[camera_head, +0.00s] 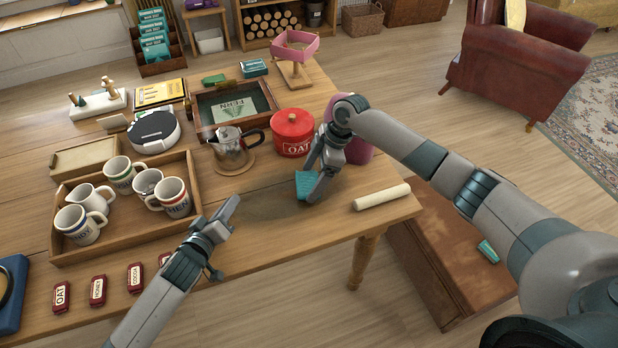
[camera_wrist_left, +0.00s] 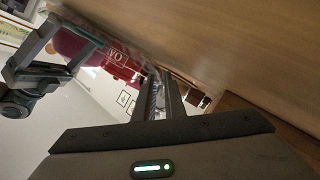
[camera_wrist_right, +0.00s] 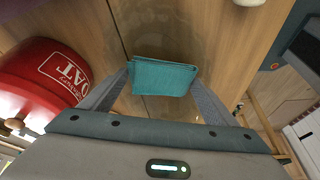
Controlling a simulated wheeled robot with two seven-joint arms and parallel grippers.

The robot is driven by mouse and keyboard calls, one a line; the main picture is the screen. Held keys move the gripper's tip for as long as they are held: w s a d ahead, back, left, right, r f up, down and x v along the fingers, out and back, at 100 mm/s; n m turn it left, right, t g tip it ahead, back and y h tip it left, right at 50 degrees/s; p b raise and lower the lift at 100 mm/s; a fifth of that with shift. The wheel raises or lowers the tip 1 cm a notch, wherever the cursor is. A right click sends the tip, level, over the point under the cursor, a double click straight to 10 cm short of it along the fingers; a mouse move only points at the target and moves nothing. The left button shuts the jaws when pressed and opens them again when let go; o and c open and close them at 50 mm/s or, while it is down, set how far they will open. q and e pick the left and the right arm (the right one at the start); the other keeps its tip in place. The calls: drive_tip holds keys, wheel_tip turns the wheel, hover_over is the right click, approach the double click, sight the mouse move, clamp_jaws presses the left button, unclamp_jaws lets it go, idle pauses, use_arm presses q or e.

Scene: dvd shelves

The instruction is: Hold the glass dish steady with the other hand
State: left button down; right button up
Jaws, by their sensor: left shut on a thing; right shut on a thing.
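The glass dish (camera_head: 268,206) is clear and hard to make out; it shows as a faint darker patch on the table between my grippers, and as a faint curved outline in the right wrist view. My left gripper (camera_head: 232,205) is shut at the dish's left side, low over the table's front; its fingers (camera_wrist_left: 158,90) are close together, and the grip on the rim is hard to see. My right gripper (camera_head: 316,188) is shut on a folded teal cloth (camera_head: 306,185) at the dish's right side. The cloth (camera_wrist_right: 163,77) sits between the fingertips; whether it touches the glass cannot be told.
A wooden tray (camera_head: 195,190) with several mugs is left. A pale roller (camera_head: 382,197) lies at the right near the table edge. Several red labelled tags (camera_head: 98,290) lie along the front left.

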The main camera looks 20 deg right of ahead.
sight(299, 184)
drive_tip(key=shift+d+f, duration=0.1)
drive_tip(key=shift+d, duration=0.35)
drive_tip(key=shift+s+a, duration=0.15)
drive_tip(key=shift+a, duration=0.95)
drive_tip(key=shift+s+a, duration=0.1)
drive_tip(key=shift+a, duration=1)
drive_tip(key=shift+a, duration=0.1)
drive_tip(key=shift+s+a, duration=0.2)
drive_tip(key=shift+a, duration=1.7)
drive_tip(key=shift+a, duration=0.15)
